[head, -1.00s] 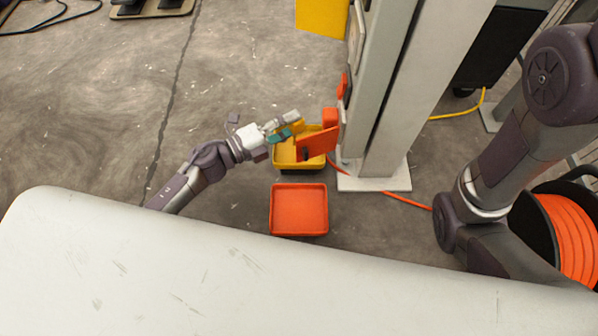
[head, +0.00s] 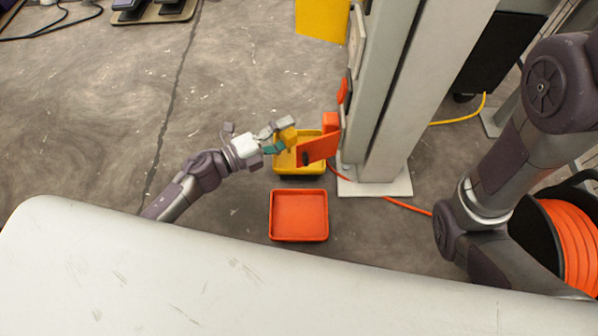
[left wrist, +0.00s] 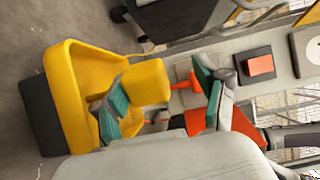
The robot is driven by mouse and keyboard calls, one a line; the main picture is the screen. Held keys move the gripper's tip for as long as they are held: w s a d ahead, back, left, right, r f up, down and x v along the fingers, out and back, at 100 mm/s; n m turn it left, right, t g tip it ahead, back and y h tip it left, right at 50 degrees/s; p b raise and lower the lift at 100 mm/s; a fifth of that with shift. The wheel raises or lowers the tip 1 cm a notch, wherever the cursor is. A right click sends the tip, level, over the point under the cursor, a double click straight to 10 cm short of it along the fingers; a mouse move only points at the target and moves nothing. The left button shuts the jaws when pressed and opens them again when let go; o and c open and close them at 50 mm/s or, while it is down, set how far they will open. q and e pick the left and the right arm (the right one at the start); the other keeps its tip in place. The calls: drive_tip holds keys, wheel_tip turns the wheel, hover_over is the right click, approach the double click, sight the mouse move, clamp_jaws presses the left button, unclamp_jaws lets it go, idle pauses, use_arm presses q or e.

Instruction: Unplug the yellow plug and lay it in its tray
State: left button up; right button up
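The yellow plug (head: 288,137) is a small block between the fingers of my left gripper (head: 279,137), off the post and above the yellow tray's left side. In the left wrist view the plug (left wrist: 148,83) sits by one teal-padded finger, with a gap to the other. That gripper (left wrist: 160,95) looks open around it, and the plug seems unsupported in the air. The yellow tray (head: 300,170) lies on the floor below; it also shows in the left wrist view (left wrist: 62,85). My right gripper is out of view.
A red-orange tray (head: 298,238) lies just nearer. An orange panel (head: 318,147) juts from the grey post (head: 385,110) over the yellow tray. A white surface (head: 200,260) fills the front. An orange cable reel (head: 570,240) stands at the right.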

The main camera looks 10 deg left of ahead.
use_arm(q)
drive_tip(key=v, duration=1)
drive_tip(key=shift+s+a, duration=0.25)
drive_tip(key=shift+s, duration=0.05)
